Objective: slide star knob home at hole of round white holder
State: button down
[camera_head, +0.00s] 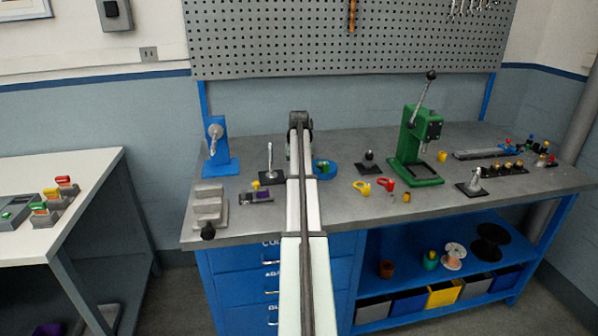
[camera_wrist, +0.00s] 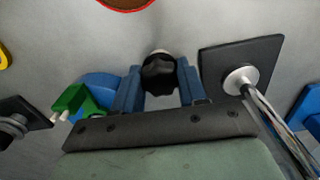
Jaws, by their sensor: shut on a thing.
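In the wrist view my gripper (camera_wrist: 161,88) has its two blue fingers closed on the sides of a black lobed knob, the star knob (camera_wrist: 160,76). A small pale rounded part (camera_wrist: 158,53), perhaps the round white holder, shows just beyond the knob. I cannot tell whether the two touch, and no hole is visible. In the head view my arm covers the fingers, the knob and the spot beneath them.
A dark square base with a silver post (camera_wrist: 240,80) stands close on the right in the wrist view. A blue dish (camera_wrist: 98,88) with a green part (camera_wrist: 70,100) is close on the left. The green press (camera_head: 416,150) stands farther right on the bench (camera_head: 330,215).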

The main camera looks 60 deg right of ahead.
jog(key=shift+f, duration=0.1)
jog(key=c, duration=0.5)
grip_release()
jog(key=shift+c, duration=0.2)
notch_tip(320, 180, up, 14)
dwell(0.4)
jog(key=shift+f, duration=0.1)
